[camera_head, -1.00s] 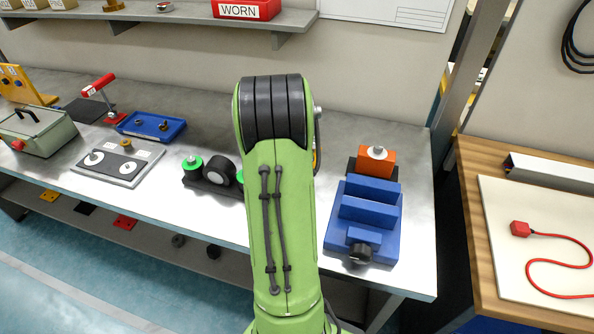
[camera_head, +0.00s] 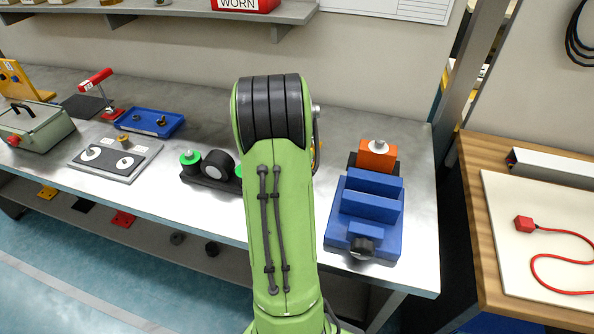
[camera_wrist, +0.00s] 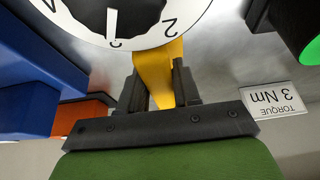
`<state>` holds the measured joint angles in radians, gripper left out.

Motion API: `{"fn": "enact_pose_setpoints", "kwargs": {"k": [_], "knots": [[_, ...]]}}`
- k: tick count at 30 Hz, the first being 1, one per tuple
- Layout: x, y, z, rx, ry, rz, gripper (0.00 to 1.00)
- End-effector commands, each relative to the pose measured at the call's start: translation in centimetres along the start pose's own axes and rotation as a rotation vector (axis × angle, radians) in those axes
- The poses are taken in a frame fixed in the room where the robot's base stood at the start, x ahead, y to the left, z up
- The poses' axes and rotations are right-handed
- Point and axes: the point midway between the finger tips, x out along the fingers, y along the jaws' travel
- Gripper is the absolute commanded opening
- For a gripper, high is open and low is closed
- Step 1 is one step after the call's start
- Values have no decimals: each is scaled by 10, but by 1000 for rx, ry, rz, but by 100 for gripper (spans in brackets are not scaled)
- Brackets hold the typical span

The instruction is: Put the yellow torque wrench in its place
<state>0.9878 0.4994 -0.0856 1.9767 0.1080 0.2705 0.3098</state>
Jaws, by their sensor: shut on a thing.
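The yellow torque wrench (camera_wrist: 160,62) shows in the wrist view, with a round white dial (camera_wrist: 150,37) and black knob at its head. My gripper (camera_wrist: 160,88) is shut on its yellow body, one black finger on each side. A white label reading "TORQUE 3 Nm" (camera_wrist: 275,101) lies on the grey surface to the right of the gripper, upside down in this view. In the head view my green arm hides the gripper and most of the wrench. I cannot tell how high the wrench is above the bench.
A blue vise (camera_head: 365,222) and an orange block (camera_head: 377,156) stand on the bench to the right of my arm. A black roller fixture with green parts (camera_head: 207,172) stands to its left. Further left are a plate with discs (camera_head: 115,160) and a blue tray (camera_head: 150,122).

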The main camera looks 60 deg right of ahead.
Motion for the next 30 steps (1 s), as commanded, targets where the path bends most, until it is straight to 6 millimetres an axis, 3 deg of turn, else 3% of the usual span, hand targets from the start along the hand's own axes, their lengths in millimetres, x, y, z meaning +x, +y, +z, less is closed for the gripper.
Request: {"fn": "enact_pose_setpoints", "kwargs": {"k": [9,10,15,24,30], "knots": [[1,0,0,0,3,-2,0],[1,0,0,0,3,-2,35],[1,0,0,0,2,-1,61],[-1,0,0,-1,-1,-1,62],[-31,-1,-14,-1,1,-2,62]]}}
